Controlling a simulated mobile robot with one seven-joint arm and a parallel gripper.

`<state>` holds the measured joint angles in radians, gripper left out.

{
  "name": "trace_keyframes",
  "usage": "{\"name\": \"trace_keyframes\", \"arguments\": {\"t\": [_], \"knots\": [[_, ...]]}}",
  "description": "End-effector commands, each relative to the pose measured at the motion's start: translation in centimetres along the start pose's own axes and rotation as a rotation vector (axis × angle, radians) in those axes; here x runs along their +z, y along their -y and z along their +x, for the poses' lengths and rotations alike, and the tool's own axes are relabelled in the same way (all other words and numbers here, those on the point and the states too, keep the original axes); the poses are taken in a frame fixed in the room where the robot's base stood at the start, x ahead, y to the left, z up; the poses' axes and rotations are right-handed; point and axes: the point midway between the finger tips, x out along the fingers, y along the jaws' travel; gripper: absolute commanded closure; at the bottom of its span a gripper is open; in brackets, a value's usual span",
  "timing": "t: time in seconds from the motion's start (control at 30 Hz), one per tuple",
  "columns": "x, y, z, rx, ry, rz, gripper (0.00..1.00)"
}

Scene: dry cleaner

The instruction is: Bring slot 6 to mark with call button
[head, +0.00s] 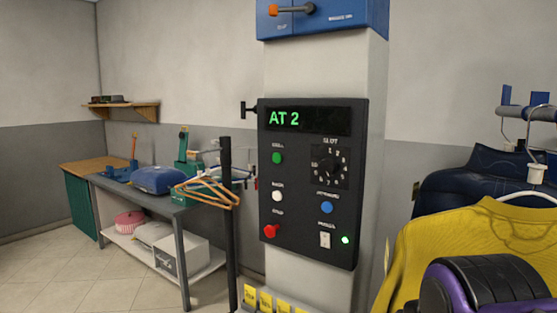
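A black control panel (306,262) is fixed to a pale column. Its display (305,119) reads "AT 2" in green. Below it is a black rotary dial (329,168) ringed by small numbers; where it points is too small to tell. To the left of the dial is a green button (277,158) whose blurred label may read "CALL". Under it are a white button (277,196) and a red button (271,231). A blue button (327,208) sits lower right. No slot 6 or mark can be made out. My gripper is not in view.
A white rocker switch (325,240) and a lit green lamp (345,240) are low on the panel. Yellow (430,240) and navy (450,190) garments hang at the right. A blue box (322,18) is above.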

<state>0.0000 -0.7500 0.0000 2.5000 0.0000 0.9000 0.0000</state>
Motion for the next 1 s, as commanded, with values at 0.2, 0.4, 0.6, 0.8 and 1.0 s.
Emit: {"name": "trace_keyframes", "arguments": {"t": [0.2,0.4,0.6,0.8,1.0], "knots": [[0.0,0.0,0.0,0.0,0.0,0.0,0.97],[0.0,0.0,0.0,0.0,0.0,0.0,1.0],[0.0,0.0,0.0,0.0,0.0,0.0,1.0],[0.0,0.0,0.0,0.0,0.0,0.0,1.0],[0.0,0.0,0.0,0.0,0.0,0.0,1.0]]}}
